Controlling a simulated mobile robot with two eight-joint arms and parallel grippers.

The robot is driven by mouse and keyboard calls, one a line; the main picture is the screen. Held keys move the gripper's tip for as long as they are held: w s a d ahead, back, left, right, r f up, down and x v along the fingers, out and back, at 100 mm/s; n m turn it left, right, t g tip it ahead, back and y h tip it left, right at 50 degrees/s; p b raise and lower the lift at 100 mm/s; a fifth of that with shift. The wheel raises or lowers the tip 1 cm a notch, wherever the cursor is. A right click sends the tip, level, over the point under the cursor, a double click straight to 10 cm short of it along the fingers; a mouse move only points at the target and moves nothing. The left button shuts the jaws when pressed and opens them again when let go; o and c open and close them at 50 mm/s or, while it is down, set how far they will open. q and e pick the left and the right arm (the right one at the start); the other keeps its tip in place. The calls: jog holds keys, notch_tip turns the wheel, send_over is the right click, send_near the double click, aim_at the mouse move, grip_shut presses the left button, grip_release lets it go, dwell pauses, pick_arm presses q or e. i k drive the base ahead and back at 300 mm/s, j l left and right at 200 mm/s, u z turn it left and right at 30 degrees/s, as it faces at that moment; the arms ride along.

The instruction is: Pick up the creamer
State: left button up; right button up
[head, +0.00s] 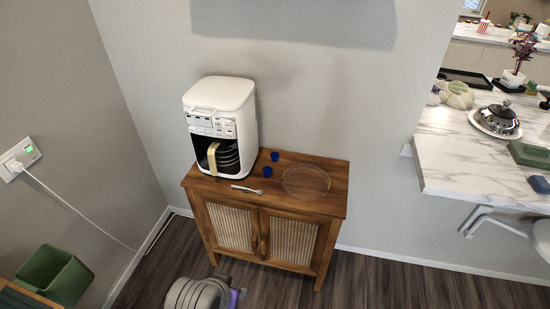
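Two small dark blue items stand on the wooden cane cabinet (324,206): the back blue item (275,156) and the front blue item (268,172). They look like small creamer cups, but they are too small to tell for sure. They stand apart, right of the white coffee maker (221,123). Neither of my grippers shows in the head view.
A spoon (246,189) lies in front of the blue items, and a clear round plate (306,182) lies right of them. A grey ribbed object (196,294) shows at the bottom edge. A marble counter (453,156) stands at right, a green bin (54,274) at left.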

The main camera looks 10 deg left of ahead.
aim_at(274, 156)
jog(key=i+l, duration=0.25)
jog(key=i, duration=0.2)
jog(key=i+l, duration=0.25)
jog(key=i, duration=0.15)
jog(key=i+u, duration=0.1)
jog(key=u, duration=0.4)
jog(key=l+u, duration=0.15)
jog(key=u, duration=0.3)
jog(key=i+l+u, duration=0.15)
jog(key=u, duration=1.35)
